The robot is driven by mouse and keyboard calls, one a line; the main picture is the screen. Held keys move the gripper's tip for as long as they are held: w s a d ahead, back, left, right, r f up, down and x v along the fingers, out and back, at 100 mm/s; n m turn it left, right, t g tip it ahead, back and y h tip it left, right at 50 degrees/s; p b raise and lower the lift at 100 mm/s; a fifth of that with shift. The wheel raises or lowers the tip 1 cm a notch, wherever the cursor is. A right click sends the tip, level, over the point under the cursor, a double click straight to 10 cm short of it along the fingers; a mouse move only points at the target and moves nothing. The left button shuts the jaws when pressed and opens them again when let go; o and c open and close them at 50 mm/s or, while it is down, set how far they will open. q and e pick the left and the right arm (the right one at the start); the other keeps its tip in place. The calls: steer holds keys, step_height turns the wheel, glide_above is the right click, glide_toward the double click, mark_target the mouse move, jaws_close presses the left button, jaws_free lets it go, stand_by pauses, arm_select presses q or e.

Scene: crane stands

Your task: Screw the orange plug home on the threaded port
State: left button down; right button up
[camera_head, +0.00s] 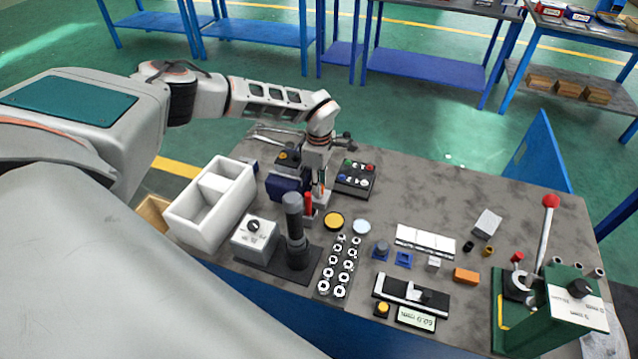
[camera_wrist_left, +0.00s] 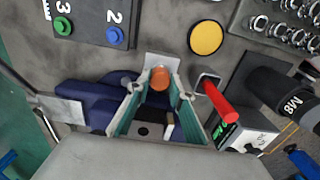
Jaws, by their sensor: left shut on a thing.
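My left gripper (camera_head: 320,190) reaches down over the left-middle of the table. In the left wrist view its two green-sided fingers (camera_wrist_left: 161,88) are shut on the round orange plug (camera_wrist_left: 160,78), whose flat end faces the camera. A pale grey block (camera_wrist_left: 162,60) shows just beyond the plug. The threaded port is not visible; the plug and fingers cover what lies below, so I cannot tell how deep the plug sits. My right gripper is in neither view.
A red-handled tool (camera_wrist_left: 219,102) stands close right of the fingers. A dark blue object (camera_wrist_left: 85,105) lies on the left. A dark upright cylinder (camera_head: 295,230), a white bin (camera_head: 208,236), a yellow disc (camera_head: 333,221) and a button panel (camera_head: 355,180) surround the gripper.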

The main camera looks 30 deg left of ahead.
arm_select(q)
steer(key=m, duration=0.5)
stand_by(0.3)
steer(key=m, duration=0.5)
stand_by(0.4)
steer(key=m, duration=0.5)
stand_by(0.4)
